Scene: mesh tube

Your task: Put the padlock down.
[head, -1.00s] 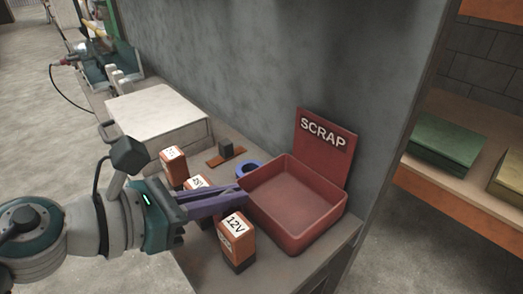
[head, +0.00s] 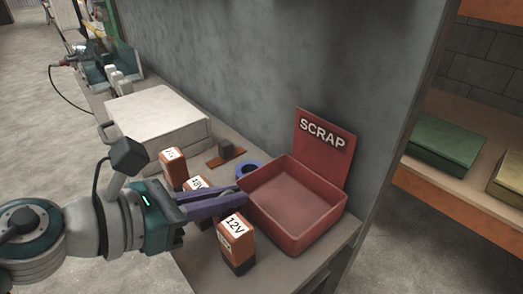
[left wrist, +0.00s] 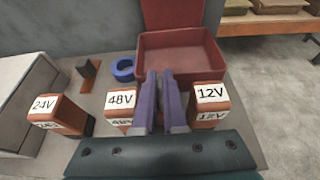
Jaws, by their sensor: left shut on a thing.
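My left gripper (head: 238,190) reaches in from the left over the bench, with its long purple fingers close together. In the left wrist view the fingers (left wrist: 160,88) stand between the 48V block and the 12V block, pointing at the red tray. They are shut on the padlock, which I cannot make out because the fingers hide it. The fingertips are by the near left rim of the red SCRAP tray (head: 293,232), which looks empty. My right gripper is not in view.
Orange blocks stand on the bench: 12V (head: 235,240), 48V (left wrist: 120,105) and 24V (left wrist: 62,115). A blue ring (left wrist: 122,68) and a small dark block on an orange strip (head: 227,152) lie behind. A pale box (head: 155,112) is at the left.

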